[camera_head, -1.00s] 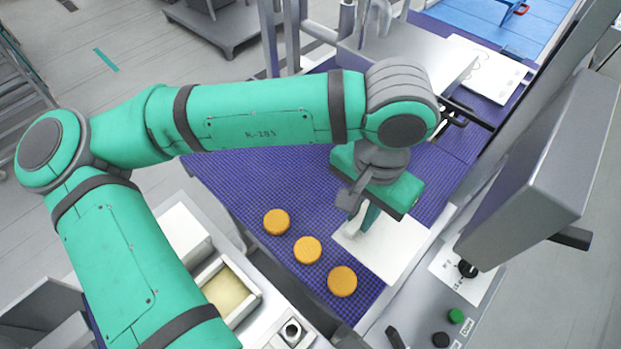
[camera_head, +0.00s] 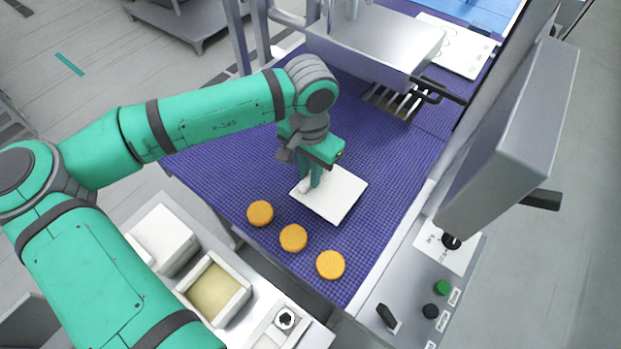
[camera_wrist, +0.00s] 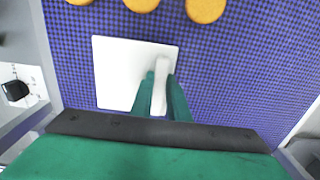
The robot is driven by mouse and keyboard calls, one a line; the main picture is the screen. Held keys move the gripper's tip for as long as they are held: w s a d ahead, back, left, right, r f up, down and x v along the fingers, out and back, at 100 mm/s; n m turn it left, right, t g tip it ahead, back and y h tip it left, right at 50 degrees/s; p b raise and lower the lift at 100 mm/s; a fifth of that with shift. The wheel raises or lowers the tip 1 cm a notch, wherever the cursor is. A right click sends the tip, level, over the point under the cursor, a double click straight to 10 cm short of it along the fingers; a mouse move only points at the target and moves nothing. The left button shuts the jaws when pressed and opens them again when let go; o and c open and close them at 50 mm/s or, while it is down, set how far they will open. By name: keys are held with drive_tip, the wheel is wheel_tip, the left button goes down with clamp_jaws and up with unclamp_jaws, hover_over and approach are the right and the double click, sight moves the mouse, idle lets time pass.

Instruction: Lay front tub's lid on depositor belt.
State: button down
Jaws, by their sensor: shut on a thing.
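The lid (camera_head: 345,193) is a flat white square plate with an upright handle. My gripper (camera_head: 309,186) is shut on that handle. In the wrist view the lid (camera_wrist: 118,70) lies flat, with its white handle (camera_wrist: 160,88) between the fingers of my gripper (camera_wrist: 163,95). The lid is over the blue-purple depositor belt (camera_head: 395,165), behind the orange rounds; I cannot tell whether it touches the belt. The front tub (camera_head: 238,303) is open at the lower left and shows a pale yellow filling.
Three orange rounds (camera_head: 260,213), (camera_head: 293,238), (camera_head: 330,265) lie in a row near the belt's front end. A white-topped tub (camera_head: 162,238) stands beside the open one. A metal hopper (camera_head: 375,45) with nozzles (camera_head: 393,103) spans the belt behind. A control panel (camera_head: 425,290) is on the right.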

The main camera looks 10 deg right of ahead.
drive_tip(key=shift+f, duration=1.35)
drive_tip(key=shift+f, duration=0.1)
drive_tip(key=c, duration=1.7)
unclamp_jaws()
wheel_tip(320, 180, up, 12)
drive_tip(key=shift+s+r, duration=0.1)
